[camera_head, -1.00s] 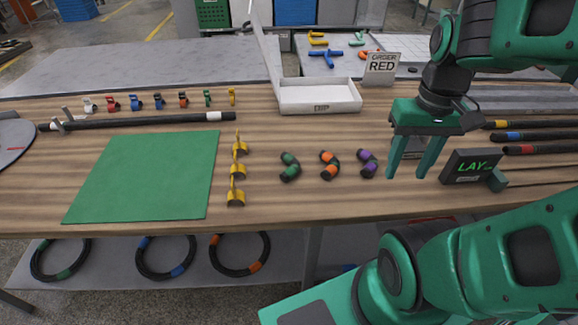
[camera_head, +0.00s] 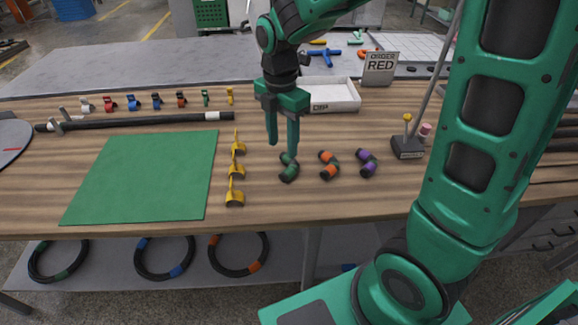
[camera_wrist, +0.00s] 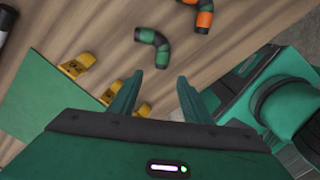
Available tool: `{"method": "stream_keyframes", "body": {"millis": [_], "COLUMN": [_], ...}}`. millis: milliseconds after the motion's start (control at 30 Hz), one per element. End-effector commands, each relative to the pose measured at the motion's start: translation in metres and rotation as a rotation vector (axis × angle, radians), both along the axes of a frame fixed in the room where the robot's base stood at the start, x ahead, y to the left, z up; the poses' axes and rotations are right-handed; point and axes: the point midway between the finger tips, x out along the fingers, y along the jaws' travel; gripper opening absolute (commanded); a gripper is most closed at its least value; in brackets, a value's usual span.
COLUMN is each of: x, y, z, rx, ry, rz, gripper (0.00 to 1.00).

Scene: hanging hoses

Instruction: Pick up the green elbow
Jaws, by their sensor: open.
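The green elbow (camera_head: 288,168) is a short dark bent fitting with green bands. It lies on the wooden table, left of an orange elbow (camera_head: 328,165) and a purple elbow (camera_head: 366,163). My gripper (camera_head: 282,148) is open and empty, pointing down just above and behind the green elbow in the head view. In the wrist view the green elbow (camera_wrist: 153,45) lies beyond the open fingertips (camera_wrist: 157,82), apart from them. The orange elbow (camera_wrist: 204,15) is at the top edge there.
Yellow clips (camera_head: 236,172) stand in a row close left of the green elbow, beside a green mat (camera_head: 142,178). A white bin (camera_head: 334,97) stands behind. A card reading ORDER RED (camera_head: 381,69) stands at the back. A small dark stand (camera_head: 407,148) is at right.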

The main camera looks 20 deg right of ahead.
Motion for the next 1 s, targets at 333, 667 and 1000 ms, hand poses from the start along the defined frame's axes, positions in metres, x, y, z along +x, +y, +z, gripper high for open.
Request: {"method": "stream_keyframes", "body": {"millis": [333, 667, 1000], "x": [-0.001, -0.003, -0.003], "y": [0.0, -0.005, -0.006], "z": [-0.046, -0.076, -0.104], "rx": [-0.001, -0.002, 0.0], "ry": [0.002, 0.005, 0.001], "rz": [0.004, 0.0, 0.002], "gripper": [0.44, 0.44, 0.44]}}
